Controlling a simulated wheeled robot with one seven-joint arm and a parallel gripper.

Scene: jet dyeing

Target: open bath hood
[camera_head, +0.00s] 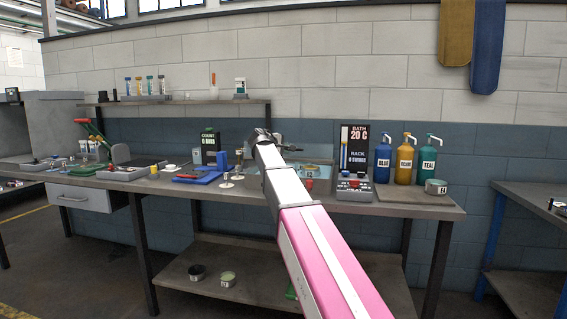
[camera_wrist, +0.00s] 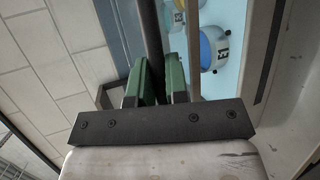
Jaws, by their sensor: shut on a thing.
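My gripper (camera_wrist: 157,78) has its two green fingers closed around a dark bar (camera_wrist: 152,35) in the wrist view. The bar looks like part of the bath hood, though I cannot see how it joins on. In the head view my gripper (camera_head: 264,138) is at the back of the bench, at the bath's upper left. The bath (camera_head: 318,172) is partly hidden behind my arm. In the wrist view its light blue inside (camera_wrist: 235,18) shows to the right of the fingers, with a blue-topped pot (camera_wrist: 212,48). How far the hood is open is unclear.
A control panel with a BATH 20 C display (camera_head: 354,148) stands right of the bath, beside blue, ochre and teal pump bottles (camera_head: 405,160). A blue tray (camera_head: 198,176) and small stands are to the left. A shelf (camera_head: 180,102) runs along the wall.

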